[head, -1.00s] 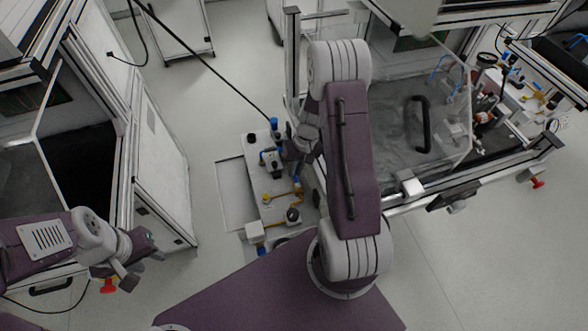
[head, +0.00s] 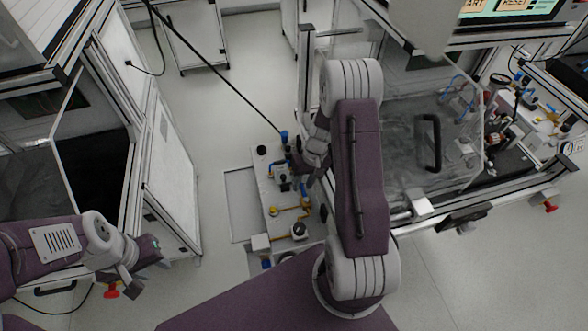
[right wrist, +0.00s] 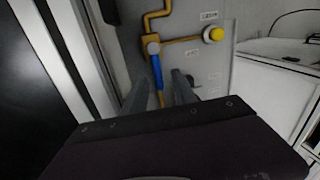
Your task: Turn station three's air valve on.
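A blue valve lever (right wrist: 157,72) hangs down from a fitting on a yellow pipe, on a grey panel, in the right wrist view. The two dark fingers of my right gripper (right wrist: 160,88) stand apart, one on each side of the lever. I cannot tell whether either touches it. In the head view my right gripper (head: 308,163) is at the right edge of the valve panel (head: 268,195), and my arm partly hides it. My left gripper (head: 150,278) is at the lower left, empty, its fingers apart, far from the panel.
A yellow round knob (right wrist: 214,34) sits right of the lever. A clear-covered station (head: 410,130) with a black handle stands right of my right arm. A white cabinet (head: 165,190) stands at the left. Open floor (head: 215,120) lies between cabinet and panel.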

